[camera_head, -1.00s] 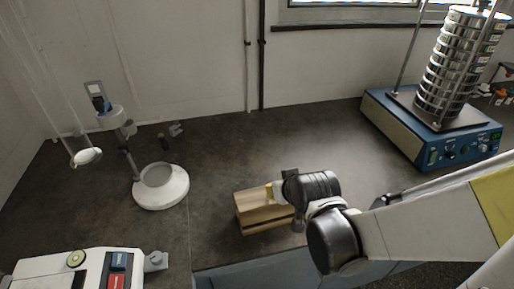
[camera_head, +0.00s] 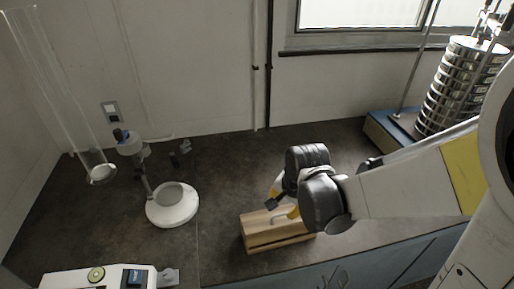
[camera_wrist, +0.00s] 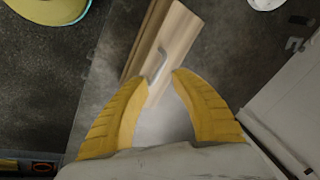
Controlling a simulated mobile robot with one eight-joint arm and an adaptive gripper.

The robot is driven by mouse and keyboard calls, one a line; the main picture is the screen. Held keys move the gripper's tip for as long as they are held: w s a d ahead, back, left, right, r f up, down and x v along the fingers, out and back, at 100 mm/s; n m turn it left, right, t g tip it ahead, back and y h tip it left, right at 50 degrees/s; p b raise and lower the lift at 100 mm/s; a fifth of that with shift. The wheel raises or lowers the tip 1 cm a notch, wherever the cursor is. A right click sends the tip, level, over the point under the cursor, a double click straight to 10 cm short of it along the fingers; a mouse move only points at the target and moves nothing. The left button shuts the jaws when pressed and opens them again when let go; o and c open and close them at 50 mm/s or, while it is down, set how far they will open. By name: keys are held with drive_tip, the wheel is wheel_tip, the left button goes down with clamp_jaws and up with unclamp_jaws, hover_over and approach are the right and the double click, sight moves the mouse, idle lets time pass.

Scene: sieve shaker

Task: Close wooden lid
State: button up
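A light wooden box (camera_head: 279,241) stands near the counter's front edge in the head view. Its wooden lid (camera_head: 258,219) lies over the top, with a dark line along the front between lid and body. I cannot tell whether the lid is fully seated. A metal handle (camera_head: 281,217) is on the lid. My gripper (camera_head: 281,206) is just above the lid, partly covering it. In the wrist view, the yellow fingers of my gripper (camera_wrist: 164,77) are apart, with the lid (camera_wrist: 180,30) beyond them and its handle (camera_wrist: 157,65) close to the tips. Nothing is visibly held.
A white ring-based stand (camera_head: 172,204) is left of the box. A white device with buttons (camera_head: 110,277) is at the front left. The sieve shaker's stack (camera_head: 460,85) on its blue base stands at the back right. The dark counter behind the box is clear.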

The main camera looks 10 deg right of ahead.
sight(279, 215)
drive_tip(key=w+r+m+g+p, duration=0.3)
drive_tip(key=r+m+g, duration=0.1)
drive_tip(key=m, duration=0.3)
drive_tip(key=shift+m, duration=0.3)
wheel_tip(279, 215, down, 11)
drive_tip(key=b, duration=0.3)
drive_tip(key=shift+s+a+r, duration=0.1)
drive_tip(key=shift+r, duration=0.05)
clamp_jaws()
drive_tip(key=shift+b, duration=0.3)
